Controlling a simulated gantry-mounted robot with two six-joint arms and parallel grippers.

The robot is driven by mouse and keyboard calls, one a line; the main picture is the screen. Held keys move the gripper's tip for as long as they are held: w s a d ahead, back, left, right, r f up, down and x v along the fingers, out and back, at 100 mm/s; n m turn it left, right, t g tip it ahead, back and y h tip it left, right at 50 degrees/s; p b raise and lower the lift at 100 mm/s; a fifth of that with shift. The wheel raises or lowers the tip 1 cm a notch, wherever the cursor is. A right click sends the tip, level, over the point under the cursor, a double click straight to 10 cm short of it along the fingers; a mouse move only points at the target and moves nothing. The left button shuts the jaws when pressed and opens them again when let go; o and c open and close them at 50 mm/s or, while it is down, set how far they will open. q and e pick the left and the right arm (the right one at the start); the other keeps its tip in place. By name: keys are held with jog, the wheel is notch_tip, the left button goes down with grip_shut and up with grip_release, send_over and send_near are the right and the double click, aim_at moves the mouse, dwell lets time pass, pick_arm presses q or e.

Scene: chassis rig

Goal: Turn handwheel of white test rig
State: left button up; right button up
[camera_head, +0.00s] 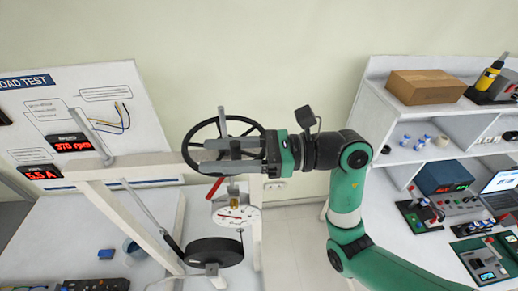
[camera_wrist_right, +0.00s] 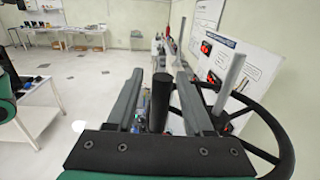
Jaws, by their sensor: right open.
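The white test rig (camera_head: 120,168) stands at the left in the head view. Its black spoked handwheel (camera_head: 247,125) sits at the end of the white beam, and it also shows at the right in the wrist view (camera_wrist_right: 285,140). My right gripper (camera_head: 200,156) reaches in from the right in front of the wheel and partly covers its lower half. In the wrist view its two grey fingers (camera_wrist_right: 160,78) are open, with an upright black cylinder (camera_wrist_right: 160,105), apparently the wheel's handle, between them. Gaps show on both sides of the cylinder. My left gripper is not in view.
A dial gauge (camera_head: 240,217), a red lever (camera_head: 214,188) and a black disc (camera_head: 214,252) are below the wheel. A board with red displays (camera_head: 70,143) stands behind the rig. A white shelf bench (camera_head: 410,135) with a cardboard box (camera_head: 427,87) stands at right.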

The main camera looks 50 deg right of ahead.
jog(key=b+v, duration=0.2)
jog(key=v, duration=0.9)
jog(key=shift+b, duration=0.35)
jog(key=shift+s, duration=0.1)
